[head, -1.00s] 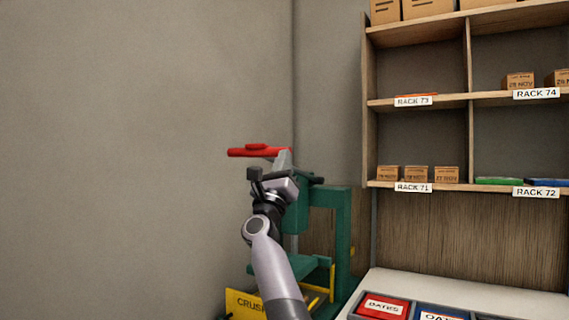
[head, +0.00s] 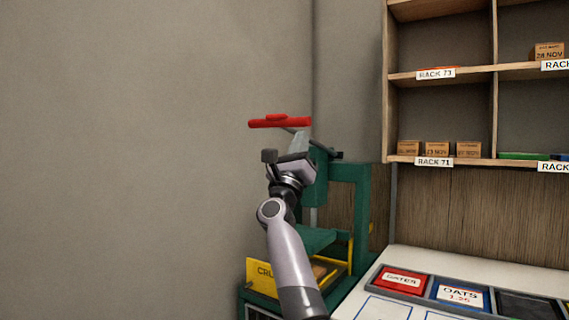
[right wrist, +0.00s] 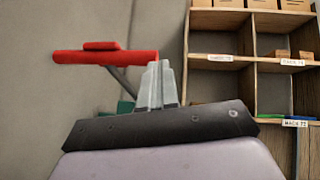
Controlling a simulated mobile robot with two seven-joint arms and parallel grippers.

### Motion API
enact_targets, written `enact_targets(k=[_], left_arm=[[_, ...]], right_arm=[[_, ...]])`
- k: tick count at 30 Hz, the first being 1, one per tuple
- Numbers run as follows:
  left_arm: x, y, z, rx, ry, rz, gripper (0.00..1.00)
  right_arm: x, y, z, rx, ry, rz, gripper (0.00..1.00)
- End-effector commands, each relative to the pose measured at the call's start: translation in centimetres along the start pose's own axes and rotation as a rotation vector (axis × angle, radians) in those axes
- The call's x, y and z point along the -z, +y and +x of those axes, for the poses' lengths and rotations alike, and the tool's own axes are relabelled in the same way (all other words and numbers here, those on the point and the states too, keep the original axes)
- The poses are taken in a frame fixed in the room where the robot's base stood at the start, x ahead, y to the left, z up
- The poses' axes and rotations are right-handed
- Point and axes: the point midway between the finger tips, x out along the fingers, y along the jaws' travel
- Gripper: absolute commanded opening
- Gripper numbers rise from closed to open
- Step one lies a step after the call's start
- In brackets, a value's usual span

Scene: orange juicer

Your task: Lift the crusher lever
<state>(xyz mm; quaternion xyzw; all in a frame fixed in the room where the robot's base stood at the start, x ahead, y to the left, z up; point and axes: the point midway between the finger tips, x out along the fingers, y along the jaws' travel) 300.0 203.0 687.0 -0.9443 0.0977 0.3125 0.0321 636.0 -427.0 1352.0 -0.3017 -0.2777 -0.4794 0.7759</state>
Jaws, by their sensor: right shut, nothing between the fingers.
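My left gripper is out of view.
A wooden shelf rack (head: 492,80) with small boxes stands on the right. Below it a white counter (head: 460,262) holds a red DATES bin (head: 402,281) and a blue OATS bin (head: 459,294). A bare grey wall is behind and left.

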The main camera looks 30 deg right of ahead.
Motion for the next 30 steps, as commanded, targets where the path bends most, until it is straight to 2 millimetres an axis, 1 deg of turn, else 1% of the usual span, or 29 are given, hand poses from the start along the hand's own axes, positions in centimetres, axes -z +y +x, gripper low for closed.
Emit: enact_targets(k=[1, 9, 15, 21, 30], left_arm=[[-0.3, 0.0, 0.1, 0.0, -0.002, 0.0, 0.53], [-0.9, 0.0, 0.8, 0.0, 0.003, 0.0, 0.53], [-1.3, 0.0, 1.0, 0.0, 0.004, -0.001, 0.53], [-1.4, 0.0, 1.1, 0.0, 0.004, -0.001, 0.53], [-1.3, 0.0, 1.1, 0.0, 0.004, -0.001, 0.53]], right_arm=[[-0.7, -0.1, -0.8, 0.001, -0.001, 0.009, 0.0], [-3.2, -0.5, -4.7, -0.001, 0.002, 0.009, 0.0], [-4.7, -0.8, -6.8, -0.001, 0.004, 0.007, 0.0], [-5.2, -0.9, -7.5, -0.001, 0.004, 0.005, 0.0], [-5.2, -0.9, -7.5, -0.001, 0.004, 0.005, 0.0]])
